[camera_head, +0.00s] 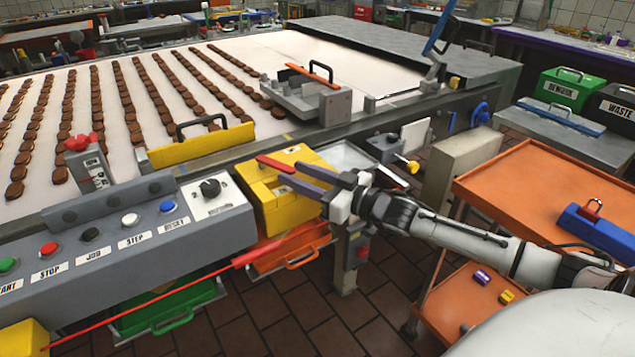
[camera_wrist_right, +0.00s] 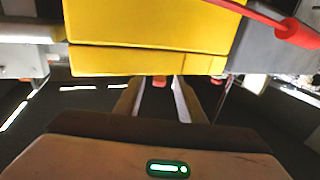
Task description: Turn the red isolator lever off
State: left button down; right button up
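The red isolator lever (camera_head: 274,163) sticks out at the top of the yellow box (camera_head: 262,208) beside the conveyor. In the head view its near end lies close to the fingertips of my right gripper (camera_head: 289,172). The fingers are apart and point at the lever from the right. In the right wrist view the yellow box (camera_wrist_right: 145,35) fills the top. The open fingers (camera_wrist_right: 158,88) reach under its lower edge, and a small red piece (camera_wrist_right: 160,81) shows between them. Whether either finger touches the lever I cannot tell. My left gripper is out of view.
A grey button panel (camera_head: 130,232) stands left of the yellow box. A red pull cord (camera_head: 245,260) runs in front below it. The conveyor (camera_head: 110,190) with rows of biscuits lies behind. An orange cart (camera_head: 540,175) stands to the right.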

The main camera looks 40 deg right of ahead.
jog(key=shift+v, duration=2.95)
